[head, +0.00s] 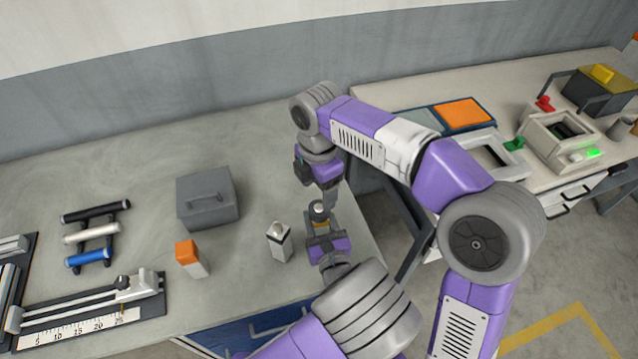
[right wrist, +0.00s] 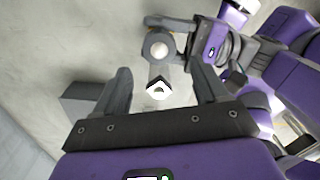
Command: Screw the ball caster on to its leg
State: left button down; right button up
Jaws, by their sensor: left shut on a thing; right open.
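My left gripper (head: 322,232) is shut on a small upright piece, which I take to be the leg, near the table's right edge. A yellow band shows on it. On its top sits a round silver piece, which I take to be the ball caster (head: 318,207); it shows in the right wrist view as a ring with a pale ball (right wrist: 158,47). My right gripper (head: 326,193) is open and points down just above it. The joint between caster and leg is too small to make out.
A grey box (head: 208,198) with a handle lies behind. A rack of handles (head: 91,234) and a ruled slide (head: 95,308) are at left.

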aim_at(319, 208)
jog(key=n, duration=0.5)
jog(key=shift+r+n, duration=0.3)
jog(key=shift+f, duration=0.1)
jog(key=shift+f, duration=3.9)
jog(key=shift+c, duration=0.4)
